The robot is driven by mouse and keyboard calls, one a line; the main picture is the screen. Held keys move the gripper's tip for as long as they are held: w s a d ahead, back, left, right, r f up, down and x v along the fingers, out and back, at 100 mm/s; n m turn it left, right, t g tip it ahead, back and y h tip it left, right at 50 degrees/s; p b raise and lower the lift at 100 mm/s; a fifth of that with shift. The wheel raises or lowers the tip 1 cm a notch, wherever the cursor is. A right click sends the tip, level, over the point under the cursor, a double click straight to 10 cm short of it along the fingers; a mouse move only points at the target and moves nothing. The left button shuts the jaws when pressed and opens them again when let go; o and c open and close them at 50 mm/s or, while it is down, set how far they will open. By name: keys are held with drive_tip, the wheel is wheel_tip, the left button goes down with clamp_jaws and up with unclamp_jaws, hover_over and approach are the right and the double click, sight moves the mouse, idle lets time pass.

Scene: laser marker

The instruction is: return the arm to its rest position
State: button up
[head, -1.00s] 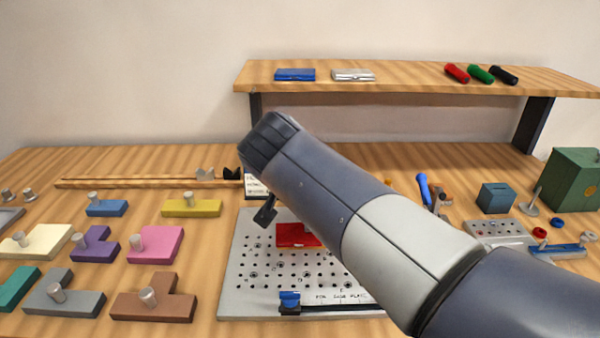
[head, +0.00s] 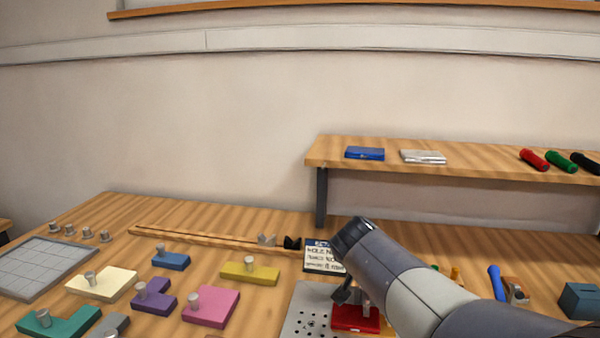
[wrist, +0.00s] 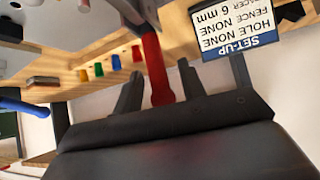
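My arm reaches in from the lower right in the head view, with my gripper (head: 345,294) low over the perforated grey plate (head: 303,315). A red block (head: 355,320) with a silver pin lies on that plate, just below and right of the visible finger. In the wrist view my gripper (wrist: 158,78) has two dark fingers standing apart. The arm hides part of the block and plate in the head view.
A set-up card (head: 323,257) stands close behind my gripper. Coloured pieces with pegs, such as the yellow one (head: 250,272), cover the table's left. A raised shelf (head: 480,165) spans the back right. A blue-handled tool (head: 497,283) and a blue box (head: 580,301) are at right.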

drive_tip(key=shift+s+f+b, duration=0.1)
drive_tip(key=shift+f+b, duration=0.05)
drive_tip(key=shift+b, duration=0.35)
drive_tip(key=v, duration=1.1)
drive_tip(key=x, duration=1.1)
drive_tip(key=shift+r, duration=0.2)
drive_tip(key=p, duration=0.2)
drive_tip(key=shift+r+p, duration=0.2)
drive_tip(key=shift+p, duration=0.1)
drive_tip(key=shift+w+g+p, duration=0.25)
drive_tip(key=shift+g+p, duration=0.05)
drive_tip(key=shift+p, duration=0.15)
drive_tip(key=g+p, duration=0.1)
drive_tip(key=p, duration=0.5)
drive_tip(key=w+g+p, duration=0.1)
drive_tip(key=g+p, duration=0.1)
drive_tip(key=p, duration=0.5)
drive_tip(key=w+g+y+p, duration=0.1)
drive_tip(key=p, duration=0.6)
drive_tip(key=shift+w+d+f+g, duration=0.25)
drive_tip(key=shift+d+f+g, duration=0.05)
drive_tip(key=shift+b+v, duration=0.45)
drive_tip(key=shift+v, duration=1.65)
drive_tip(key=shift+f, duration=0.1)
